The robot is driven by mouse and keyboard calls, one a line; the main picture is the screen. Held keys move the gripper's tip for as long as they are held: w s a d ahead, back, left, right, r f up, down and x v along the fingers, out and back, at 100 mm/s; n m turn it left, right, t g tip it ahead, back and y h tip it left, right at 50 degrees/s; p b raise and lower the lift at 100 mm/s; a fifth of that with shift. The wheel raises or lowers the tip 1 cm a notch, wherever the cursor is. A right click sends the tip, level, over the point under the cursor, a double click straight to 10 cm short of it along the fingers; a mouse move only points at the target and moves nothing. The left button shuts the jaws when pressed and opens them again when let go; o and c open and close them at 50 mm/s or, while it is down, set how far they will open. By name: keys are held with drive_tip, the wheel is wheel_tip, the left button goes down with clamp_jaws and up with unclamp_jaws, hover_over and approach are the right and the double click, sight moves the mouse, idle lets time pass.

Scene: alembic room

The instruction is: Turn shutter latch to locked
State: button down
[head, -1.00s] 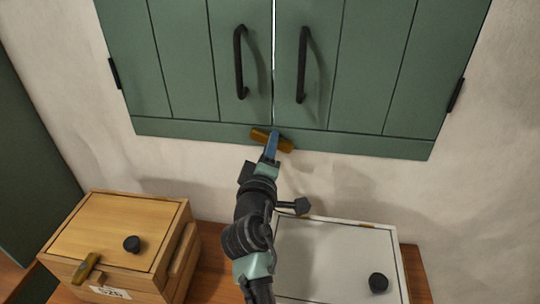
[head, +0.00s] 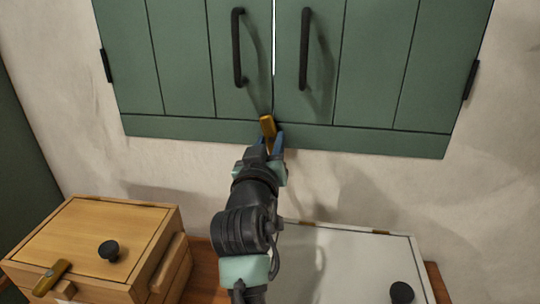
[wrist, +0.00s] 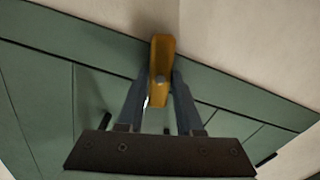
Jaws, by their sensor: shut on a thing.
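The shutter latch (head: 267,126) is a brass-yellow bar on the bottom rail of the green shutters (head: 370,70), below the gap between the two doors. It stands nearly upright, its top end reaching the lower edge of the doors. My gripper (head: 271,143) has its blue fingers on either side of the latch's lower part and is shut on it. In the wrist view the latch (wrist: 162,50) lies between the fingertips (wrist: 160,82), and its far end sticks out past them. The fingers hide part of its lower end.
Two black handles (head: 238,48) hang on the shutter doors above. Below are a wooden box (head: 95,235) with a black knob at left and a white-lidded box (head: 350,265) at right. The pale wall between is clear.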

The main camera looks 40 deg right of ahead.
drive_tip(key=shift+m+b, duration=1.05)
drive_tip(key=shift+m, duration=0.45)
drive_tip(key=c, duration=0.6)
unclamp_jaws()
drive_tip(key=shift+o, duration=0.2)
drive_tip(key=shift+a, duration=0.1)
drive_tip(key=b+v, duration=0.1)
drive_tip(key=v, duration=1.1)
drive_tip(key=shift+s+a+b, duration=0.25)
drive_tip(key=shift+s+b, duration=0.1)
